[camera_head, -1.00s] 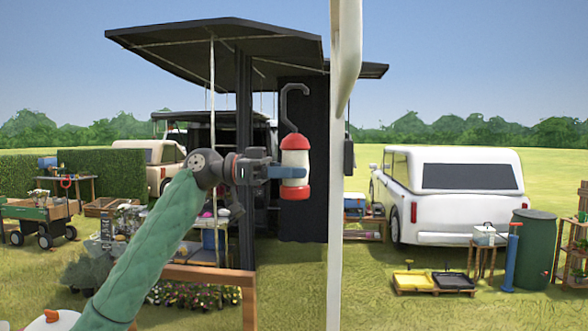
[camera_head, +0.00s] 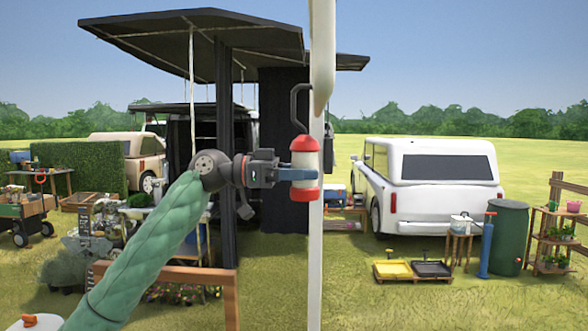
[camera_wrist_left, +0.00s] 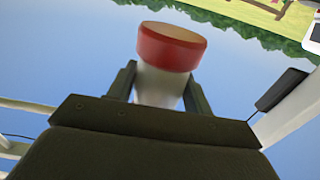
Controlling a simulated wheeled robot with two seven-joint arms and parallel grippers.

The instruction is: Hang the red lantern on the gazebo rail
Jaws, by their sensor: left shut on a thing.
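The red lantern (camera_head: 304,166) has a red top and base, a white middle and a dark hook (camera_head: 298,104) above it. My left gripper (camera_head: 300,174) is shut around the lantern's white body and holds it upright in the air. In the left wrist view the lantern's red end (camera_wrist_left: 171,47) and pale body sit between the two fingers (camera_wrist_left: 158,90). A white gazebo post (camera_head: 316,230) stands right beside the lantern, with a white curved piece (camera_head: 322,60) at the top. The hook's tip appears close to the post; I cannot tell whether they touch. My right gripper is not in view.
A dark canopy (camera_head: 190,40) with black posts stands behind. A white vehicle (camera_head: 440,185) is parked to the right, near a green barrel (camera_head: 508,235) and yellow and black trays (camera_head: 395,270). A wooden frame (camera_head: 170,274) stands at lower left. Open grass lies ahead.

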